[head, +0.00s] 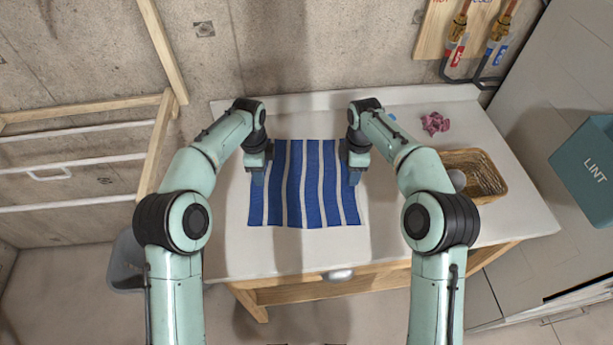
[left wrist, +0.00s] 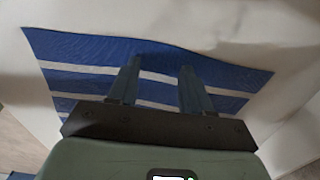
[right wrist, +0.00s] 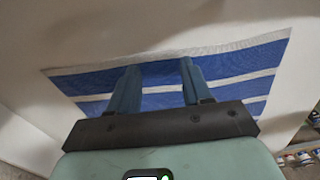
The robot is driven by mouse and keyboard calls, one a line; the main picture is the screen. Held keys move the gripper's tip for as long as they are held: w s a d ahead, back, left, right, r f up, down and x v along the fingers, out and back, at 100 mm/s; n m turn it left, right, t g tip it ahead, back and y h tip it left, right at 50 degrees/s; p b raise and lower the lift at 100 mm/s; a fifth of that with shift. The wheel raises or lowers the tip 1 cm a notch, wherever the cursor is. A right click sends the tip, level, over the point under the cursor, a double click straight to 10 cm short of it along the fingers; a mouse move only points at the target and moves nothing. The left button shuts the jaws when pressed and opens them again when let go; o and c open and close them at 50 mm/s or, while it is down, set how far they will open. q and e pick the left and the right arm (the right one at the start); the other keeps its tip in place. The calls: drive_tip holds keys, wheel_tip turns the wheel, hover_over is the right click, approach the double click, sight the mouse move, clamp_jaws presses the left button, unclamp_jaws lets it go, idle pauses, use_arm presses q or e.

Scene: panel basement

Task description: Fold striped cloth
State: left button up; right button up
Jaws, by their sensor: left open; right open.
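The blue and white striped cloth (head: 305,190) lies spread flat on the white tabletop, its stripes running from back to front. My left gripper (head: 257,180) is over the cloth's left edge, open. In the left wrist view the cloth (left wrist: 90,52) passes beneath the open fingers (left wrist: 160,88). My right gripper (head: 354,178) is over the cloth's right edge, also open. In the right wrist view the cloth (right wrist: 235,62) lies beneath the open fingers (right wrist: 155,85). I cannot tell whether the fingertips touch the cloth.
A wicker basket (head: 470,172) stands on the table's right, with a crumpled pink cloth (head: 435,123) behind it. A teal LINT bin (head: 588,170) is further right. A wooden rack (head: 85,165) stands left. The tabletop in front of the cloth (head: 290,255) is clear.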

use_arm(q)
drive_tip(key=shift+f, duration=0.15)
use_arm(e)
drive_tip(key=shift+f, duration=0.1)
use_arm(q)
drive_tip(key=shift+f, duration=0.25)
use_arm(e)
drive_tip(key=shift+f, duration=0.25)
use_arm(q)
drive_tip(key=shift+s+r, duration=0.1)
drive_tip(key=shift+r, duration=0.05)
drive_tip(key=c, duration=0.4)
use_arm(e)
drive_tip(key=shift+s+r, duration=0.1)
drive_tip(key=shift+r, duration=0.05)
drive_tip(key=c, duration=0.4)
use_arm(q)
clamp_jaws()
use_arm(e)
clamp_jaws()
